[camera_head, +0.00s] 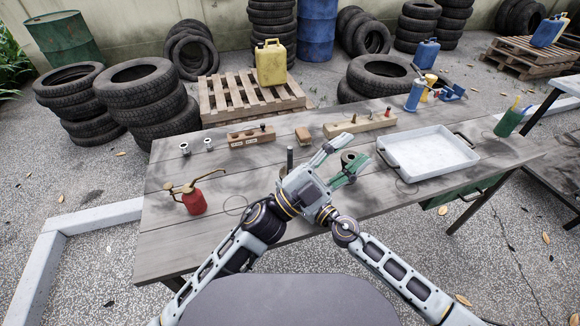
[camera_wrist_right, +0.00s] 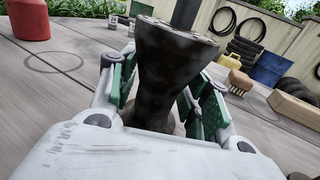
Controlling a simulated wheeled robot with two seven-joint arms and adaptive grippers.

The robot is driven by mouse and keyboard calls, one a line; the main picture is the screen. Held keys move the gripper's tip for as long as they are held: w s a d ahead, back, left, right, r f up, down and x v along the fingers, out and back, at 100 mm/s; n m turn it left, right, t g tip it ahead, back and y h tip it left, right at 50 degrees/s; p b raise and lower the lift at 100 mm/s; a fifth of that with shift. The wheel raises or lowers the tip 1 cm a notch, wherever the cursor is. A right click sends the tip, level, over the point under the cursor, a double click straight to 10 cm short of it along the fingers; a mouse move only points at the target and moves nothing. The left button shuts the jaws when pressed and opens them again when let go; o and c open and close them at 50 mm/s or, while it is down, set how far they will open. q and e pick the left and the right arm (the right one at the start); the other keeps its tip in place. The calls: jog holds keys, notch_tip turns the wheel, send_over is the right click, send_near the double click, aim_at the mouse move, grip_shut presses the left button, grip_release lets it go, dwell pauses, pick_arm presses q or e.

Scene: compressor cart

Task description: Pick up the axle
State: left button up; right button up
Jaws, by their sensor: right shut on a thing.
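The axle, a dark flared piece (camera_wrist_right: 165,75) with a bolted flange and a thin upright shaft, fills the middle of the right wrist view. Its dark shaft shows in the head view (camera_head: 290,160). My right gripper (camera_wrist_right: 160,100) is shut around its narrow waist, with a green pad on either side. The lower end is hidden behind the gripper. My left gripper (camera_head: 341,160) is further right in the head view, its two fingers spread apart. A small dark round thing (camera_head: 349,157) shows beside its fingertips; I cannot tell whether they touch it.
A red oil can (camera_head: 194,201) stands at the table's left. Wooden blocks (camera_head: 251,136) (camera_head: 360,124), a brush (camera_head: 303,135) and two small metal pieces (camera_head: 208,145) lie along the back. A white tray (camera_head: 428,153) is right of my left gripper. The table's left front is mostly clear.

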pick_arm(q)
jog(key=w+a+f+n+t+y, duration=0.3)
jog(key=a+f+n+t+y, duration=0.5)
jog(key=n, duration=0.3)
jog(key=n+g+y, duration=0.2)
jog(key=n+y, duration=0.5)
jog(key=y, duration=0.1)
send_near(289, 168)
jog(key=shift+s+a+f, duration=0.1)
jog(key=shift+s+a, duration=0.35)
jog(key=shift+a, duration=0.2)
jog(key=shift+w, duration=0.1)
jog(key=shift+x, duration=3.35)
jog(key=shift+d, duration=0.1)
jog(key=shift+w+d, duration=0.1)
jog(key=shift+w+d, duration=0.4)
jog(key=shift+w, duration=0.2)
jog(key=shift+w+d, duration=0.4)
jog(key=shift+w, duration=0.2)
jog(key=shift+x, duration=1.05)
